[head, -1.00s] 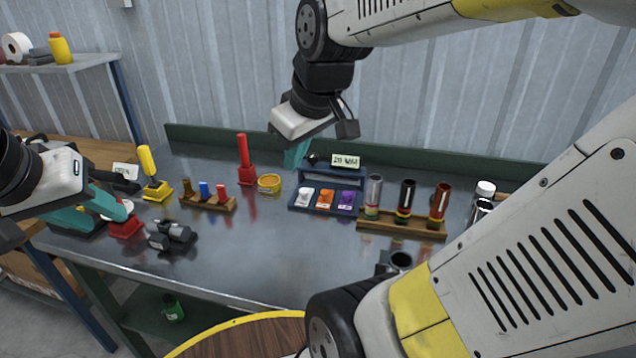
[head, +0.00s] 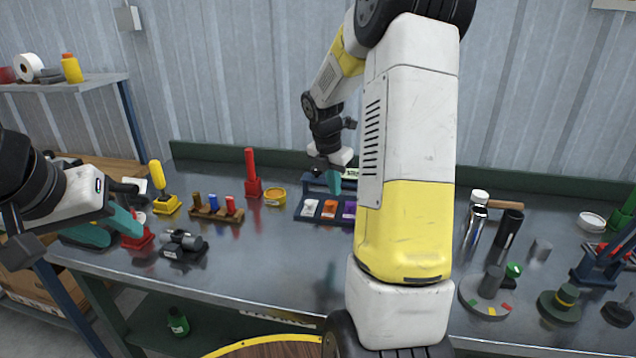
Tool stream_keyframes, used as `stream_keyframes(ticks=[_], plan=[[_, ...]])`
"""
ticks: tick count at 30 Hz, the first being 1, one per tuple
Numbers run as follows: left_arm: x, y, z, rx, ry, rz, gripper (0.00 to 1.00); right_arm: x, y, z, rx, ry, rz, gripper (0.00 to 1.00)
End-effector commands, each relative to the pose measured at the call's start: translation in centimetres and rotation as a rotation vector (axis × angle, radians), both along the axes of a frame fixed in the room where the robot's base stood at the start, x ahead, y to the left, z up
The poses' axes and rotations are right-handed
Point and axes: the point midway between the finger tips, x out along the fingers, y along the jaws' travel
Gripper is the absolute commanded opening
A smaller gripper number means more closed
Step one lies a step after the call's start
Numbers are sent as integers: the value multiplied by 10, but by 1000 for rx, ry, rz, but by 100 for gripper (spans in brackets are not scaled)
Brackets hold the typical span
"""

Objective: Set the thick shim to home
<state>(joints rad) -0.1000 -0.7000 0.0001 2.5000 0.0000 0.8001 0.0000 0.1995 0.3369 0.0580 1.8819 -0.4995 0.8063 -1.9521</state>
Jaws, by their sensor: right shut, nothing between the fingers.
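I cannot tell for certain which thing is the thick shim. A blue tray (head: 297,216) on the bench holds a white piece (head: 310,207), an orange piece (head: 328,209) and a purple piece (head: 349,210), the last partly behind my arm. Their small labels are unreadable. My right gripper (head: 335,188) is shut and empty, with its teal fingers pointing down over the back of this tray. A pale label (head: 350,173) behind it is mostly hidden. My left gripper (head: 138,230) is at the bench's left end, over a red-based object (head: 137,241); its jaw opening is unclear.
My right arm hides the bench right of the tray. A wooden rack of coloured pegs (head: 216,214), a yellow ring (head: 274,196) and a red post (head: 252,175) stand left of it. Round stands (head: 486,298) and cylinders crowd the right. The front middle of the bench (head: 275,265) is clear.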

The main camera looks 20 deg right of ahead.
Motion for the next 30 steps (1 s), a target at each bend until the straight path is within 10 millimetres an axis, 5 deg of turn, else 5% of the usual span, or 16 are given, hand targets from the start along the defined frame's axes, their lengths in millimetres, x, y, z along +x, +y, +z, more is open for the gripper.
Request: stream_keyframes(ticks=[11,18,30], plan=[[0,0,0,0,0,0,36,8,-15,-79,2,5,-3,0],[0,0,0,0,0,0,36,26,-43,-80,1,0,-5,0],[0,0,0,0,0,0,36,29,-48,-81,1,0,-4,0]])
